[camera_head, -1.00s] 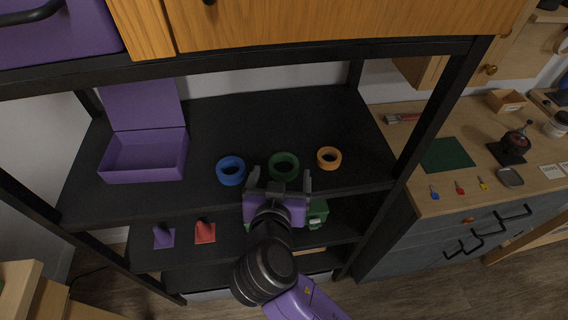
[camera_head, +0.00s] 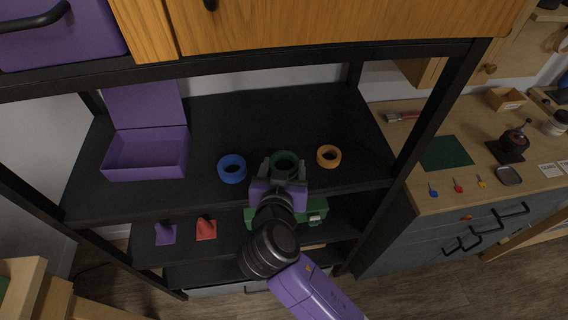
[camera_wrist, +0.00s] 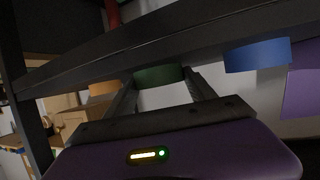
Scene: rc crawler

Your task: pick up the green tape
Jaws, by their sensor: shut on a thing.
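The green tape (camera_head: 284,157) is a dark green ring on the top black shelf, between a blue tape roll and an orange one. My gripper (camera_head: 284,168) is at the front edge of that shelf, with its two fingers on either side of the green tape. In the wrist view the green tape (camera_wrist: 160,75) sits between the tips of my gripper (camera_wrist: 160,82), which is shut on it. The near part of the ring is partly hidden by my gripper in the head view. Whether it is clear of the shelf I cannot tell.
The blue tape (camera_head: 232,169) lies to the left and the orange tape (camera_head: 329,156) to the right. An open purple box (camera_head: 147,173) stands at the shelf's left. A green case (camera_head: 316,211) is on the shelf below. A black shelf post (camera_head: 433,110) stands at the right.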

